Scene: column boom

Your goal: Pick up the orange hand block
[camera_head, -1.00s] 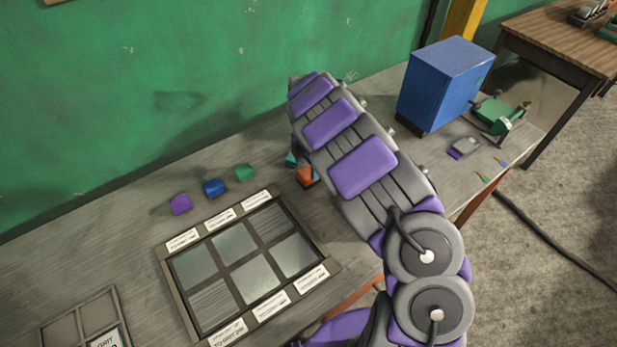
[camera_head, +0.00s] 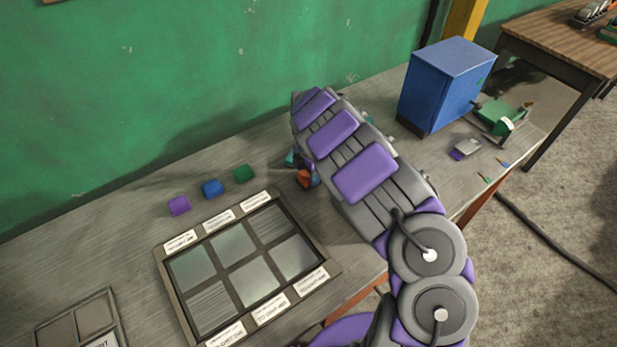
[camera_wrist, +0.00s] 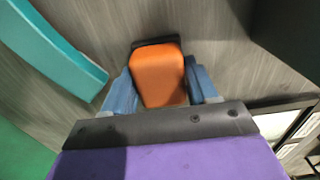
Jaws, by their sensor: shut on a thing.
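The orange hand block (camera_wrist: 158,76) sits between the two blue fingers of my gripper (camera_wrist: 162,88) in the wrist view. The fingers press on its left and right sides, and a dark edge shows at its far end. In the head view the orange block (camera_head: 304,179) shows as a small patch beside my arm, near the tray's upper right corner. My gripper is mostly hidden there behind my arm. I cannot tell whether the block touches the bench.
A teal block (camera_wrist: 58,48) lies just left of the gripper. Purple (camera_head: 179,205), blue (camera_head: 212,188) and green (camera_head: 243,173) blocks stand left along the bench. A framed tray (camera_head: 330,262) lies in front; a blue cabinet (camera_head: 445,85) stands right. The green wall is close behind.

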